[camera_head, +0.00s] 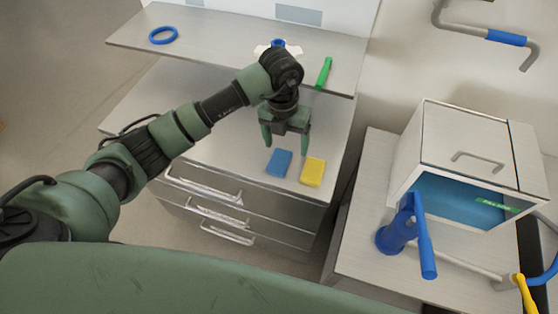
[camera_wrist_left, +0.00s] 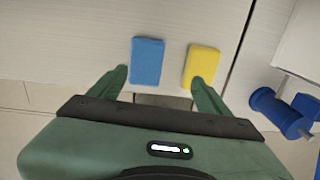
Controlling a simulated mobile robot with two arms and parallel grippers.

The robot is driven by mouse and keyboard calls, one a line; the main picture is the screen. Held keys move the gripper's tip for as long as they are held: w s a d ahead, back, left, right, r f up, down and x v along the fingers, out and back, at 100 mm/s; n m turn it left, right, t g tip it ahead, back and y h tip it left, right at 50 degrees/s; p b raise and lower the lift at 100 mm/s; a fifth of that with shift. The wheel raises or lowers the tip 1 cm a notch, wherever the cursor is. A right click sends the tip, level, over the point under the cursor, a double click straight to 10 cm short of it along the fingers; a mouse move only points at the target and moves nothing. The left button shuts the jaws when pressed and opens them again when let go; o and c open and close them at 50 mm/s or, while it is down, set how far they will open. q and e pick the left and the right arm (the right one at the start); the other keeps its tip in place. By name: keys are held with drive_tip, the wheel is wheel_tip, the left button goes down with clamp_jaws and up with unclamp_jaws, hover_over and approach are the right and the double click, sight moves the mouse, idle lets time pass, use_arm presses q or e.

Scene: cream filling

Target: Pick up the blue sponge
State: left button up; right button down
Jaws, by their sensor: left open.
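The blue sponge (camera_head: 279,163) lies flat on the light counter, left of the yellow sponge (camera_head: 312,171) with a small gap between them. My left gripper (camera_head: 286,146) is open and empty, pointing down above the counter near the sponges. In the left wrist view the blue sponge (camera_wrist_left: 148,61) shows ahead of the gap between the fingers, nearer the left finger. The yellow sponge (camera_wrist_left: 201,66) is by the right fingertip in that view. The left gripper (camera_wrist_left: 160,78) appears apart from both sponges. My right gripper is not in view.
A raised shelf (camera_head: 215,40) behind holds a blue ring (camera_head: 163,35) and a green item (camera_head: 324,72). Drawers with handles (camera_head: 205,186) are below the counter. At the right stand a white box (camera_head: 465,140) and a blue device (camera_head: 398,230). The counter left of the sponges looks clear.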

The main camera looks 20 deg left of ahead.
sight(279, 159)
use_arm(q)
drive_tip(key=shift+w+a+y, duration=0.1)
drive_tip(key=shift+a+y, duration=0.3)
drive_tip(key=shift+a, duration=0.3)
drive_tip(key=shift+a+f, duration=0.15)
drive_tip(key=shift+f, duration=0.15)
drive_tip(key=f+p, duration=0.1)
drive_tip(key=f, duration=0.1)
drive_tip(key=f+p, duration=0.1)
drive_tip(key=f, duration=0.1)
drive_tip(key=f+p, duration=0.1)
drive_tip(key=f, duration=0.1)
drive_tip(key=shift+s+f, duration=0.15)
drive_tip(key=shift+s, duration=0.1)
drive_tip(key=shift+f, duration=0.3)
drive_tip(key=c, duration=1.4)
drive_tip(key=shift+c, duration=0.2)
drive_tip(key=shift+r, duration=0.15)
